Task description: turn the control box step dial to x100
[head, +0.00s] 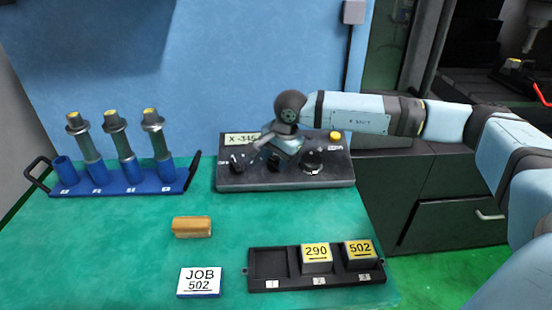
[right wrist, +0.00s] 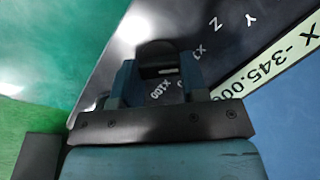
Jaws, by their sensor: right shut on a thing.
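The control box (head: 230,182) is a dark sloped console at the back of the green bench, with a display reading X -345. My right gripper (head: 273,156) reaches down onto its middle dial. In the right wrist view, my right gripper (right wrist: 158,82) is shut on the black step dial (right wrist: 158,55), with a finger on either side. The marks x1 and x100 show beside the fingers, x100 close to the gripper's base. The fingers partly hide the scale, and I cannot tell which mark the dial points to. My left gripper is not in view.
Another black knob (head: 237,161) is left of the gripper, a handwheel (head: 313,161) right of it. A blue rack (head: 125,186) holds several cylindrical tools. A tan block (head: 192,227), a JOB 502 card (head: 199,282) and a black tray (head: 265,284) with blocks 290 and 502 lie in front.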

